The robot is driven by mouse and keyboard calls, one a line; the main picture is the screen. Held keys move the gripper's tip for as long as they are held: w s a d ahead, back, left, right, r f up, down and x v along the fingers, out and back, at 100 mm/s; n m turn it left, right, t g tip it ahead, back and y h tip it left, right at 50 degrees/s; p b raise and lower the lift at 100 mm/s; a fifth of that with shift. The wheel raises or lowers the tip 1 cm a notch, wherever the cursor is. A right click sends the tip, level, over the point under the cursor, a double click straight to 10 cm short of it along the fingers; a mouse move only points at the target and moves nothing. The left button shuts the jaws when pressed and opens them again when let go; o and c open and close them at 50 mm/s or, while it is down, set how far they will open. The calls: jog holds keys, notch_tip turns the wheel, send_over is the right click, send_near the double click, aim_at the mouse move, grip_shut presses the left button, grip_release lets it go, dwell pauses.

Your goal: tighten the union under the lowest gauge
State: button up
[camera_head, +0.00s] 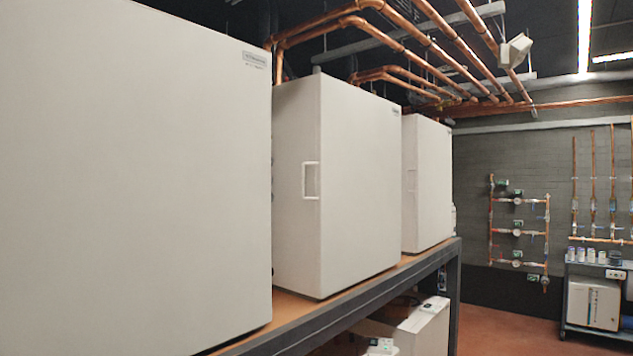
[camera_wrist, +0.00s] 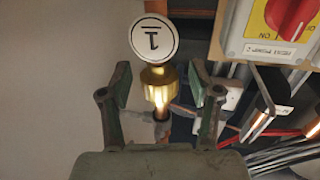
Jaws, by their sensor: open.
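My gripper (camera_wrist: 159,88) is open in the wrist view, with one dark finger on each side of a brass fitting (camera_wrist: 158,85). The fitting lies between the fingers in the picture with gaps on both sides; whether it is at their depth I cannot tell. A round white tag or dial marked 1 (camera_wrist: 154,39) shows upside down just above it. In the head view, a copper pipe rack (camera_head: 547,230) on the far wall carries several small round gauges, the lowest gauge (camera_head: 517,263) near its bottom. The union is too small to make out there, and my gripper is not seen.
A yellow panel with a red rotary switch (camera_wrist: 290,16) and cables (camera_wrist: 285,155) are close on the right in the wrist view. In the head view, white cabinets (camera_head: 345,180) stand on a long bench (camera_head: 340,310); a cart (camera_head: 565,300) stands at far right.

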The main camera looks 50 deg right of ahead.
jog(key=shift+s+d+r+n+y+p, duration=0.1)
jog(key=shift+n+y+p, duration=0.4)
jog(key=shift+y+p, duration=0.3)
jog(key=shift+d+r+n+y+p, duration=0.1)
jog(key=shift+n+y+p, duration=0.4)
jog(key=shift+y+p, duration=0.3)
jog(key=shift+a+n+y+p, duration=0.1)
jog(key=shift+n+y+p, duration=0.25)
jog(key=shift+p, duration=0.45)
jog(key=shift+f+n+y+p, duration=0.15)
jog(key=shift+n+y+p, duration=0.3)
jog(key=shift+y+p, duration=0.6)
grip_shut()
jog(key=shift+h+b, duration=0.4)
jog(key=shift+b, duration=0.35)
jog(key=shift+a+m+h+b, duration=0.1)
jog(key=shift+m+h+b, duration=1.45)
jog(key=shift+b, duration=2.05)
